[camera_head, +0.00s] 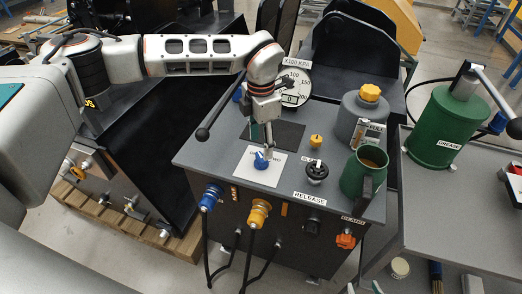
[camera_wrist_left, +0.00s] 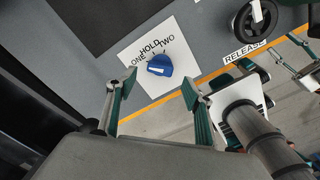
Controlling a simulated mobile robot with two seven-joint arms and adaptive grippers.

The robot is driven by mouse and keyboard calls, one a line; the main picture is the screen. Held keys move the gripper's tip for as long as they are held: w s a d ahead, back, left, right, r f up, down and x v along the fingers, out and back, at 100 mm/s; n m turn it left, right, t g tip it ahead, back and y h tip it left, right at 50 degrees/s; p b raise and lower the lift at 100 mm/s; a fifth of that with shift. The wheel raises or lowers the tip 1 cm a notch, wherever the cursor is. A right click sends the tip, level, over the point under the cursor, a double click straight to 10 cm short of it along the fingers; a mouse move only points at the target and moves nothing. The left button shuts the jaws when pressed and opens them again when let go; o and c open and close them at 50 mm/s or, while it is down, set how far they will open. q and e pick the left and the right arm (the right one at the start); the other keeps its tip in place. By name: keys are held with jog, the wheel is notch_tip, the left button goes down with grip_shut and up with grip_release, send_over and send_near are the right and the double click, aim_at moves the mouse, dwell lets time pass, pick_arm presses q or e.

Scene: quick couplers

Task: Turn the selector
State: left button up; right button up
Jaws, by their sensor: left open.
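The selector is a blue knob (camera_head: 261,160) on a white plate (camera_head: 247,168) on top of the grey console. In the left wrist view the knob (camera_wrist_left: 160,65) sits on the plate (camera_wrist_left: 182,32), below the words ONE, HOLD and TWO. A white mark shows on the knob's left part; which word it points at is hard to tell. My left gripper (camera_head: 268,143) points down above the knob and partly overlaps it in the head view. In the left wrist view the gripper (camera_wrist_left: 150,98) is open, with its fingers apart and nothing between them.
The black release knob (camera_head: 317,171), green mug (camera_head: 364,172), yellow-capped grey container (camera_head: 362,112) and small yellow knob (camera_head: 316,141) stand right of the selector. A gauge (camera_head: 293,86) stands behind it. Blue (camera_head: 211,197) and yellow (camera_head: 259,212) couplers with hoses are on the console's front.

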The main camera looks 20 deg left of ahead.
aim_at(261, 156)
pick_arm(q)
notch_tip(261, 156, up, 7)
jog(key=shift+r, duration=0.15)
dwell(0.4)
